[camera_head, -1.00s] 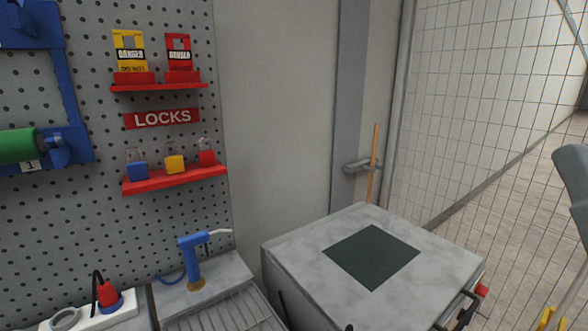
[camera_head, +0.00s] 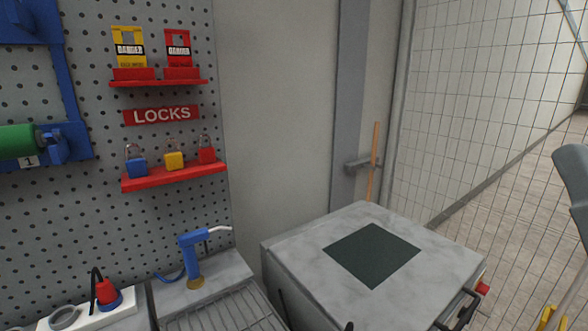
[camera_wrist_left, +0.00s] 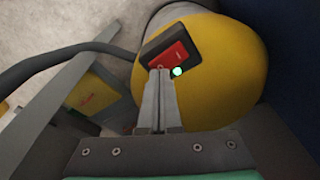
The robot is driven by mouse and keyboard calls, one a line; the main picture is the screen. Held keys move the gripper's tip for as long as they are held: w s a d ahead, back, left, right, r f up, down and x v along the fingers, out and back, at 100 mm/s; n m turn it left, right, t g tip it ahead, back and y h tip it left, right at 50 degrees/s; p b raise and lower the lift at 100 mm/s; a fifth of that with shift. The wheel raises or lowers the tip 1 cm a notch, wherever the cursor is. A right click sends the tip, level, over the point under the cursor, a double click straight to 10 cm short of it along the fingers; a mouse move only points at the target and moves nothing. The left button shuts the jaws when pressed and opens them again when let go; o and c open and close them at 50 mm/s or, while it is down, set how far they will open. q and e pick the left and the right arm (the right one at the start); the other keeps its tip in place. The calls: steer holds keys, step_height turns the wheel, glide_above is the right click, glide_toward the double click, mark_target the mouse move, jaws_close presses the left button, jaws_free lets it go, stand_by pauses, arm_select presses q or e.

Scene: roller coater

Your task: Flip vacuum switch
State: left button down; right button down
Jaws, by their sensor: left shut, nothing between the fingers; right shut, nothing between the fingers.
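The vacuum (camera_wrist_left: 225,75) is a rounded yellow body in the left wrist view. A red switch (camera_wrist_left: 172,56) sits in a black housing on it, with a small glowing green light (camera_wrist_left: 178,71) at its lower edge. My left gripper (camera_wrist_left: 161,73) is shut and empty. Its fingertips are at the lower edge of the switch housing; I cannot tell whether they touch it. The vacuum and my left gripper do not show in the head view. I cannot make out my right gripper in either view.
A grey cabinet (camera_head: 310,245) with a dark square top panel stands at the lower middle of the head view. A pegboard (camera_head: 60,220) with lock shelves is at left, a wire mesh fence (camera_head: 480,100) at right. In the wrist view, a dark hose (camera_wrist_left: 60,56) curves in from the left.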

arm_select(q)
steer(key=shift+f+b, duration=0.5)
steer(key=shift+f, duration=0.05)
steer(key=shift+r, duration=0.15)
step_height(320, 180, up, 7)
steer(key=p, duration=0.7)
